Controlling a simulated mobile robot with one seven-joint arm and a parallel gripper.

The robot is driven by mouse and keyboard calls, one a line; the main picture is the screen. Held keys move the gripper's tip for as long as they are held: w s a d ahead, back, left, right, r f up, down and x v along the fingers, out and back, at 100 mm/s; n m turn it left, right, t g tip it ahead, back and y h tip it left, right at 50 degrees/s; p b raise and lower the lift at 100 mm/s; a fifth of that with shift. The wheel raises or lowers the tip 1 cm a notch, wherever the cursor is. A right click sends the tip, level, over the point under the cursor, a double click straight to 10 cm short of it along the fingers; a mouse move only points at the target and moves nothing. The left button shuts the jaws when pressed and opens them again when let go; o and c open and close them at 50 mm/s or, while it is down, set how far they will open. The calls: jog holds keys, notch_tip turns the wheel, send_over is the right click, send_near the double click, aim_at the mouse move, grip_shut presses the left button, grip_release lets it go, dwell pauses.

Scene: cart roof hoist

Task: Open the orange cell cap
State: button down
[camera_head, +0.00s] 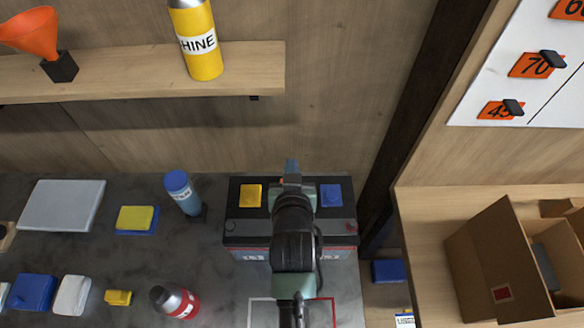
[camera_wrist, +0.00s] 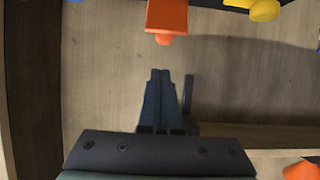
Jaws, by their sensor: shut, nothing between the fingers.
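The orange cell cap (camera_wrist: 166,17) is at the top edge of the wrist view, cut off, with a rounded orange tab. In the head view my gripper (camera_head: 291,165) hides most of it, on the dark battery (camera_head: 244,226) between a yellow cap (camera_head: 250,195) and a blue cap (camera_head: 330,195). My gripper is shut and empty. Its fingers (camera_wrist: 161,73) appear apart from the orange cap in the wrist view. I cannot tell how far the orange cap is raised.
A blue bottle (camera_head: 181,192) stands left of the battery. A wooden shelf (camera_head: 130,72) with a yellow bottle (camera_head: 203,58) and an orange funnel (camera_head: 35,38) is on the wall above. A dark post (camera_head: 405,100) rises at right, beside an open cardboard box (camera_head: 490,262).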

jog(key=shift+w+f, duration=0.2)
jog(key=shift+f, duration=0.55)
jog(key=shift+w+f, duration=0.2)
jog(key=shift+f, duration=0.55)
jog(key=shift+r+p, duration=0.1)
jog(key=shift+p, duration=0.2)
jog(key=shift+w+r, duration=0.1)
jog(key=shift+w, duration=0.05)
jog(key=shift+w+g+p, duration=0.1)
jog(key=shift+g+p, duration=0.3)
jog(key=shift+w+g+p, duration=0.4)
jog(key=shift+g+p, duration=0.1)
jog(key=shift+p, duration=0.3)
jog(key=shift+w+r+g+p, duration=0.1)
jog(key=shift+w+g+p, duration=0.65)
jog(key=shift+g+p, duration=0.25)
jog(key=w+g, duration=0.1)
jog(key=w+f+g, duration=0.1)
jog(key=shift+w+f+g, duration=0.25)
jog(key=shift+w+g, duration=0.05)
